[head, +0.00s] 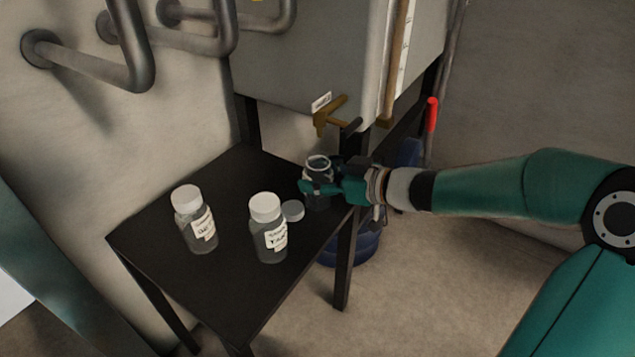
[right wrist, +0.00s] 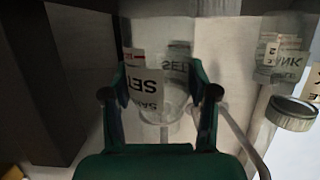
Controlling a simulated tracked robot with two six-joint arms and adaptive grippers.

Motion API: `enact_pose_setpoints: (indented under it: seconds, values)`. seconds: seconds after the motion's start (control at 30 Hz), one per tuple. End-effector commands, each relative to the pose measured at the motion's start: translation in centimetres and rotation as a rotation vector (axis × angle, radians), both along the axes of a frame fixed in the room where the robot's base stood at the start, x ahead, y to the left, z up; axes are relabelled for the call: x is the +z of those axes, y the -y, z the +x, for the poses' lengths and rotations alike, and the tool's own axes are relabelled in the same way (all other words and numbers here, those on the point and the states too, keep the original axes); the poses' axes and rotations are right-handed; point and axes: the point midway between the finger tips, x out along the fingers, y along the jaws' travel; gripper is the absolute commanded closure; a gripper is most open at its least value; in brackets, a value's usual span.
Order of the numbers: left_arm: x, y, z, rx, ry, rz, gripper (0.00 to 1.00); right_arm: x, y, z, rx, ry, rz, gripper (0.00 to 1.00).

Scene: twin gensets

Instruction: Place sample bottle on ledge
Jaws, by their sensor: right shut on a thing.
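The open, uncapped sample bottle (head: 318,165) is clear and is at the right end of the black ledge (head: 180,255). My right gripper (head: 318,187) is shut around its body, coming in from the right. In the right wrist view the bottle (right wrist: 175,60) stands between my two fingers with a white label showing; I cannot tell whether its base touches the ledge. Two white-capped sample bottles stand upright on the ledge, one at the left (head: 197,222) and one in the middle (head: 268,232). A loose cap (head: 293,211) lies beside the middle one. My left gripper is not in view.
A grey tank (head: 305,55) with a brass valve (head: 327,115) hangs above the bottle. A blue container (head: 352,245) stands on the floor behind the ledge's right leg. Pipes (head: 185,40) run along the wall. The ledge's front left part is clear.

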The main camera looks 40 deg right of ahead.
Motion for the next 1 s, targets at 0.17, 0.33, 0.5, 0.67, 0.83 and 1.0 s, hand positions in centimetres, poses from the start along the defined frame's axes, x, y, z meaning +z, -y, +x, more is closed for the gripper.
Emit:
enact_pose_setpoints:
  seconds: [0.17,0.33,0.5,0.67,0.83,1.0]
  values:
    - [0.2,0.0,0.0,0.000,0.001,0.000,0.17,0.2,0.0,0.0,-0.001,0.001,0.000,0.75]
    - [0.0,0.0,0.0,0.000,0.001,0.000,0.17,-0.1,0.0,0.0,-0.001,0.000,-0.001,0.36]
    - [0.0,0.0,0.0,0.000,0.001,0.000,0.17,-0.1,0.0,0.0,-0.001,0.000,-0.001,0.16]
    - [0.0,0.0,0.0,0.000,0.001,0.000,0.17,-0.1,0.0,0.0,-0.001,0.000,-0.001,0.16]
    - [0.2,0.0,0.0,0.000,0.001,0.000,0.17,0.2,0.0,0.0,-0.001,0.001,-0.001,0.16]
    - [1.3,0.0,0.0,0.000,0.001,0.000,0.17,1.0,0.8,-1.4,-0.005,0.000,0.000,0.16]
